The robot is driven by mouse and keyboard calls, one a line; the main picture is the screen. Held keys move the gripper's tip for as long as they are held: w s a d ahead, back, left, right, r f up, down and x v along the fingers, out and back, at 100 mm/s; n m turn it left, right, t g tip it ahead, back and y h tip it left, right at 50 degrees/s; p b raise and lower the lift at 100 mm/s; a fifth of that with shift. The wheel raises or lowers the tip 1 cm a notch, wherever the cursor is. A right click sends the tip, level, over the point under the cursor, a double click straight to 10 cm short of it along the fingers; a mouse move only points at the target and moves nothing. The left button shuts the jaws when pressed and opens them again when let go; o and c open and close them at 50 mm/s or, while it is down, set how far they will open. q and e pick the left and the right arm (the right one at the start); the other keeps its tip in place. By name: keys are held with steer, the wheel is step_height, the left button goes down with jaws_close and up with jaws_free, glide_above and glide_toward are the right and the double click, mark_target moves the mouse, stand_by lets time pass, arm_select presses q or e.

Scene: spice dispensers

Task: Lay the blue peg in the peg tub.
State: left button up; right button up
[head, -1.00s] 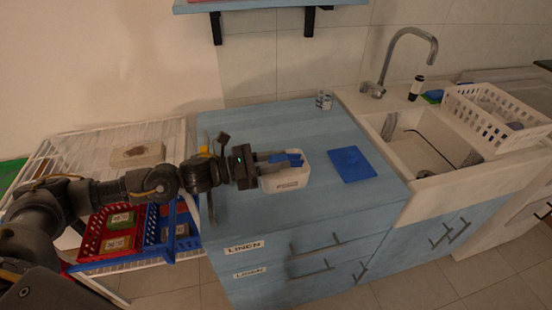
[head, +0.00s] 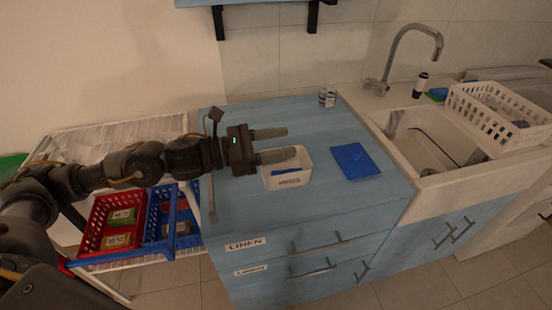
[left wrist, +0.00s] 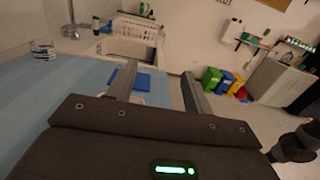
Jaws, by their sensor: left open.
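The blue peg (head: 286,172) lies inside the white peg tub (head: 302,178), low against the tub's near side. The tub stands on the blue counter and has a label on its front. My left gripper (head: 281,143) is open and empty, its two fingers pointing right above the tub's back edge. In the left wrist view the open fingers (left wrist: 155,80) have nothing between them that they hold. The peg cannot be made out in the left wrist view. My right gripper is not in view.
A blue mat (head: 355,161) lies right of the tub, and a glass (head: 327,98) stands at the counter's back. The sink (head: 425,150) and a white rack (head: 500,118) are further right. Red (head: 118,218) and blue baskets (head: 170,222) sit on the left shelf.

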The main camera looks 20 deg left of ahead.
arm_select(q)
steer(key=s+d+r+p, duration=0.3)
steer(key=s+r+p, duration=0.2)
steer(key=s+p, duration=0.4)
steer(key=shift+s+r+p, duration=0.35)
steer(key=shift+s+p, duration=0.05)
steer(key=shift+s, duration=0.15)
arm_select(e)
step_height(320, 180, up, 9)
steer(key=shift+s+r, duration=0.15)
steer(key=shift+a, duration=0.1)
